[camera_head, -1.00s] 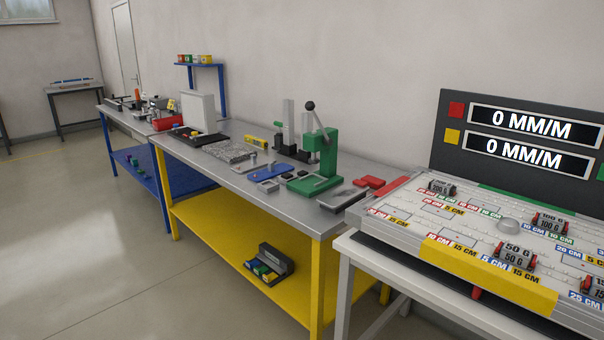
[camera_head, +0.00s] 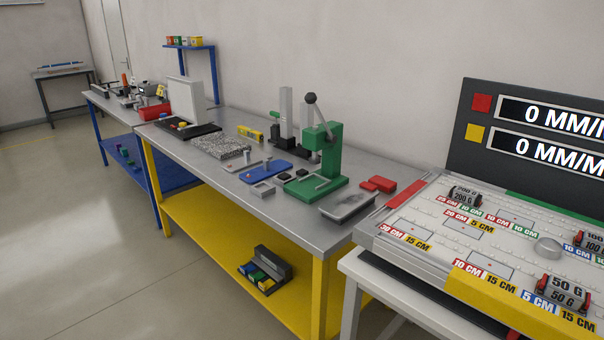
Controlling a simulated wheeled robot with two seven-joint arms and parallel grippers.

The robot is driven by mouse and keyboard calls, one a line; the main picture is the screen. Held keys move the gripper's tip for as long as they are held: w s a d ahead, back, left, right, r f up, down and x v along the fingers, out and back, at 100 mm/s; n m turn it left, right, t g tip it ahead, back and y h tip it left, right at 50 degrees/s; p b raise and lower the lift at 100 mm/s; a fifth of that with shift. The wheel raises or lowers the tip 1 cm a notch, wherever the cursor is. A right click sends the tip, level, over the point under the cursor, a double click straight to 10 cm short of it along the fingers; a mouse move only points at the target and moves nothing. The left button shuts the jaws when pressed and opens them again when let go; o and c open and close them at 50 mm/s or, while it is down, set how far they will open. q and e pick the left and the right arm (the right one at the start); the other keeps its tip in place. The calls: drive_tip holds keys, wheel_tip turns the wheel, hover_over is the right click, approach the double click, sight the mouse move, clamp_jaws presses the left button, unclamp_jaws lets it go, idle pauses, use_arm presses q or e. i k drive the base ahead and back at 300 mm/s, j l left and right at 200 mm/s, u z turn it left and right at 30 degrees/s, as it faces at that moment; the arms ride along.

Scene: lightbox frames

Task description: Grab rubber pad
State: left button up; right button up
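Two small dark flat pieces lie on the steel-topped workbench (camera_head: 215,175) just left of the green press; one dark piece (camera_head: 302,172) is close to the press base and another dark piece (camera_head: 284,177) is beside it. Either may be the rubber pad; they are too small to tell. The green arbor press (camera_head: 322,155) has a black lever knob. Neither of my grippers is in view.
Near the dark pieces are a blue plate (camera_head: 266,171), a small grey box (camera_head: 262,190), a grey tray (camera_head: 347,205) and red blocks (camera_head: 378,184). A white table with a weight board (camera_head: 425,230) stands at right. The floor (camera_head: 70,240) at left is clear.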

sight(301, 172)
drive_tip(key=j+z, duration=0.1)
drive_tip(key=z, duration=0.3)
drive_tip(key=i+j+z, duration=0.1)
drive_tip(key=z, duration=0.3)
drive_tip(key=j+z, duration=0.2)
drive_tip(key=z, duration=0.2)
drive_tip(key=j+z, duration=0.35)
drive_tip(key=j, duration=0.55)
drive_tip(key=j+z, duration=0.4)
drive_tip(key=j, duration=0.5)
drive_tip(key=k+j, duration=0.1)
drive_tip(key=j, duration=0.75)
drive_tip(key=k+j, duration=0.15)
drive_tip(key=j, duration=0.25)
